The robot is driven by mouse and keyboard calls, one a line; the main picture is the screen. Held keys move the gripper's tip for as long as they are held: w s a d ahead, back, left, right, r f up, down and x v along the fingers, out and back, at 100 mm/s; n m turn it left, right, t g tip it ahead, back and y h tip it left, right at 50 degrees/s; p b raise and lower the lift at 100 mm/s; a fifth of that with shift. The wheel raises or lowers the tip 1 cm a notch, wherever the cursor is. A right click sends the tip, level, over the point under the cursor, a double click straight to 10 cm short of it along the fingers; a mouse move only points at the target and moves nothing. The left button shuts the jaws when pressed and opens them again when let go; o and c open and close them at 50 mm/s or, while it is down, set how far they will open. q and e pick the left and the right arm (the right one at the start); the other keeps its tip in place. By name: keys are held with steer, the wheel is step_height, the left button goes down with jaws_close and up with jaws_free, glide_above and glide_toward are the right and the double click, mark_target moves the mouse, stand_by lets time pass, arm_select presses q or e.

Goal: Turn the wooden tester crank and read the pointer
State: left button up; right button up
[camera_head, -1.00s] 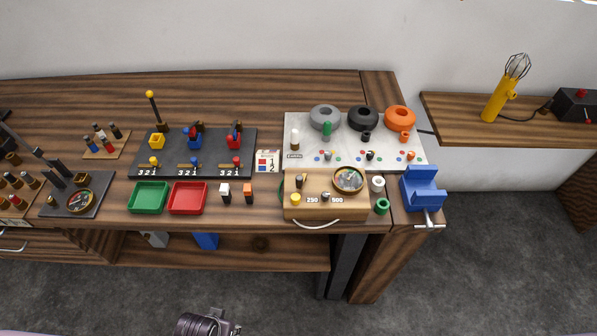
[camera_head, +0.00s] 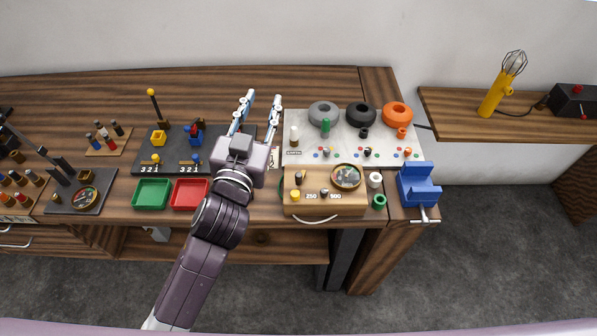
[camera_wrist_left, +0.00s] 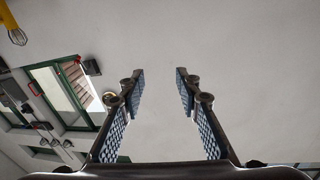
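The wooden tester (camera_head: 350,207) is a light wooden box near the front edge of the bench. It has a round dial (camera_head: 346,177) on top, small knobs and the labels 250 and 500. A green part shows at its left side; I cannot tell whether this is the crank. The pointer is too small to read. My left gripper (camera_head: 262,96) is open and empty, raised left of the tester with its fingers towards the wall. In the left wrist view the fingers (camera_wrist_left: 160,72) stand apart with nothing between them. My right gripper is out of view.
A white board (camera_head: 300,157) with grey, black and orange rings lies behind the tester. A blue vise-like block (camera_head: 418,186) stands to its right. Green (camera_head: 152,207) and red (camera_head: 176,207) trays lie to the left. My left arm hides part of the dark board (camera_head: 143,168).

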arm_select(q)
steer(key=s+d+r+m+g+h, duration=0.2)
steer(key=s+d+r+m+h, duration=0.1)
steer(key=d+r+m+h, duration=0.6)
steer(key=s+d+r+m+g+h, duration=0.2)
steer(key=d+r+m+h, duration=0.4)
steer(key=d, duration=0.4)
steer(key=s+d+f+m+g, duration=0.7)
steer(key=s+d+m+g, duration=0.5)
steer(key=g, duration=0.4)
steer(key=t+y, duration=0.2)
steer(key=y, duration=1.6)
glide_above(299, 174)
step_height(299, 174, down, 18)
steer(key=shift+s, duration=0.1)
steer(key=shift+a+f, duration=0.15)
steer(key=shift+f, duration=0.1)
step_height(299, 174, down, 6)
steer(key=p, duration=0.3)
steer(key=shift+f, duration=0.6)
